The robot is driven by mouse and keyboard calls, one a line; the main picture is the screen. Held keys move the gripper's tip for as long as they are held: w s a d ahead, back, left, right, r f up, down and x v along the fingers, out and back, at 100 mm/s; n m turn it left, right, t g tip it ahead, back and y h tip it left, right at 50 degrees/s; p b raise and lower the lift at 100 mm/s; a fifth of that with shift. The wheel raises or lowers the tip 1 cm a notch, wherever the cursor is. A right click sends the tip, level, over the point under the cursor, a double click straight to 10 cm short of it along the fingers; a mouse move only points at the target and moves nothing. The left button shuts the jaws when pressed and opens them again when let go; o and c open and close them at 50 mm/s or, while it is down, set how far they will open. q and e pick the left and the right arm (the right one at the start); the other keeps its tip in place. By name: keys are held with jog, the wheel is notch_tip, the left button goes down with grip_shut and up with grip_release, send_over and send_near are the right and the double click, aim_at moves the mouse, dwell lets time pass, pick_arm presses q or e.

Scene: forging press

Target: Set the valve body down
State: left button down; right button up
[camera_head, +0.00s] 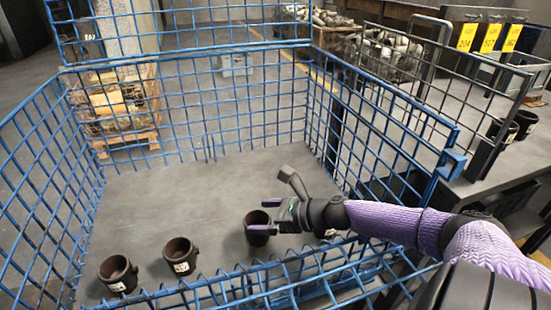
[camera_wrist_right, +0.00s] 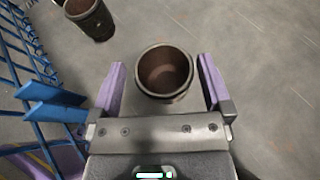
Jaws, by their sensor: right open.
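A dark brown, cup-like valve body (camera_head: 257,229) with a pale label stands upright on the grey floor of the blue wire crate. It also shows in the right wrist view (camera_wrist_right: 164,74), between the two purple fingers, with gaps beside it. My right gripper (camera_head: 266,215) reaches in over the crate's front right side and is open around this valve body. Two similar valve bodies stand to its left, one in the middle (camera_head: 180,256) and one farther left (camera_head: 118,274). One of them shows at the top left of the right wrist view (camera_wrist_right: 91,17). My left gripper is not in view.
The blue wire crate (camera_head: 309,100) has tall mesh walls around its floor. The back part of the crate floor is clear. A bench (camera_head: 500,168) on the right carries more dark valve bodies (camera_head: 524,122). A pallet load (camera_head: 115,102) stands behind the crate's left side.

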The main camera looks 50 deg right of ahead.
pick_arm(q)
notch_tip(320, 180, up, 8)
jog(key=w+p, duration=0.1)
jog(key=p, duration=0.7)
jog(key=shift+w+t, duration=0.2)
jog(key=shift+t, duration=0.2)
pick_arm(e)
jog(key=v, duration=1.2)
jog(key=shift+r, duration=0.45)
pick_arm(q)
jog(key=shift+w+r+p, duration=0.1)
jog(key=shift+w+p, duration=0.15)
jog(key=shift+p, duration=0.05)
